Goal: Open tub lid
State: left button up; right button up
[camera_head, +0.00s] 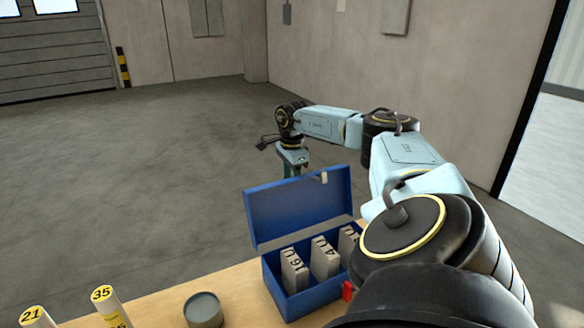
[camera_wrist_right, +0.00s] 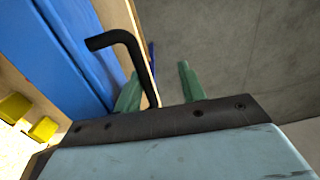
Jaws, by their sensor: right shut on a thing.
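The blue tub (camera_head: 318,296) stands on the wooden table with its blue lid (camera_head: 285,213) raised and tilted back. Several grey numbered blocks (camera_head: 325,257) stand in its compartments. My right gripper (camera_head: 291,171) is at the lid's upper edge, its fingertips partly hidden behind it. In the right wrist view, the green fingers (camera_wrist_right: 160,88) stand apart with a thin blue edge between them; they are shut on the lid, though the contact is hard to see. A black hooked rod crosses in front of the left finger. My left gripper is not in view.
A round grey container (camera_head: 203,310) stands left of the tub on the table (camera_head: 160,305). Two white tubes with yellow caps, marked 35 (camera_head: 103,294) and 21 (camera_head: 33,315), stand further left. A red piece (camera_head: 347,290) is at the tub's right side. Open floor lies behind.

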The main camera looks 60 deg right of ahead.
jog(key=shift+w+d+r, duration=0.15)
jog(key=shift+r, duration=0.05)
notch_tip(320, 180, up, 13)
jog(key=p, duration=0.1)
jog(key=shift+s+a, duration=0.35)
jog(key=shift+s, duration=0.05)
dwell(0.6)
